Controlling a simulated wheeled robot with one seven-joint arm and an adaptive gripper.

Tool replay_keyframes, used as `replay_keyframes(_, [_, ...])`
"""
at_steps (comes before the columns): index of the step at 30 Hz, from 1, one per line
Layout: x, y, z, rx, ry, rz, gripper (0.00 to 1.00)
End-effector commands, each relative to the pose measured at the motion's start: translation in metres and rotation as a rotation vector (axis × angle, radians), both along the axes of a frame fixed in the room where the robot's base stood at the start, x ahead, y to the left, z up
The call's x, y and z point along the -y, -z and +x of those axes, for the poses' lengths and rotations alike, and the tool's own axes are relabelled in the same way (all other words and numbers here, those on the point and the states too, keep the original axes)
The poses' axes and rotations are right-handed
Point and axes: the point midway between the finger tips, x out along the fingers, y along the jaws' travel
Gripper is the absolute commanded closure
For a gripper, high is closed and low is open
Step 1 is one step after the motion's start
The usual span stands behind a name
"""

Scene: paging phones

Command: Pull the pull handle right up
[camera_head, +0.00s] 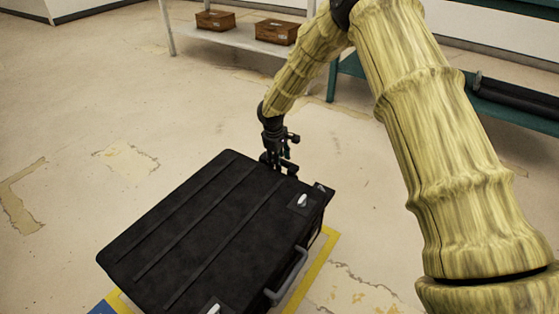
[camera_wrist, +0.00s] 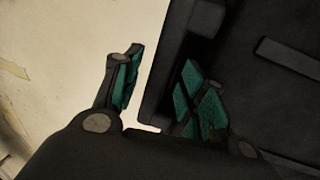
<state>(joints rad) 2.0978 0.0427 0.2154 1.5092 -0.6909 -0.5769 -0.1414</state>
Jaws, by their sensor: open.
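A black suitcase (camera_head: 190,225) lies on the floor in the head view, its ribbed lid facing up. A grey-black handle (camera_head: 287,277) stands out from its near right side. A separate pull handle cannot be made out clearly at the far end. My gripper (camera_head: 279,162) is at the suitcase's far edge, pointing down. In the wrist view my gripper (camera_wrist: 160,86) is open, with green-padded fingers on either side of a dark edge strip (camera_wrist: 178,75). Whether that strip is the pull handle or the case rim, and whether either finger touches it, I cannot tell.
Yellow floor tape (camera_head: 318,262) runs beside the suitcase. A light latch (camera_head: 302,200) sits near its right corner. A white shelf (camera_head: 240,40) with two brown boxes and a green rack (camera_head: 345,66) stand behind. The floor to the left is clear.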

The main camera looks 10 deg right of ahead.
Motion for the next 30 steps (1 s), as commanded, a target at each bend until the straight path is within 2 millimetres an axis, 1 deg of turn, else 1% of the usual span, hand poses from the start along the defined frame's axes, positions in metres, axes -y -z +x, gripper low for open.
replay_keyframes(4, [0.000,-0.001,0.000,0.000,0.000,0.000,0.58])
replay_keyframes(8, [0.000,-0.001,0.000,0.000,0.001,0.000,0.82])
replay_keyframes(9, [0.000,-0.001,0.000,0.000,0.001,0.000,0.89])
replay_keyframes(11, [0.000,-0.001,0.000,0.000,0.001,0.000,1.00])
replay_keyframes(17, [0.000,-0.001,0.000,0.000,0.001,0.000,1.00])
replay_keyframes(22, [0.000,-0.007,0.000,0.000,0.001,0.000,1.00])
replay_keyframes(26, [0.001,-0.019,0.000,0.000,0.002,0.000,1.00])
replay_keyframes(30, [0.001,-0.038,0.000,0.000,0.002,-0.001,1.00])
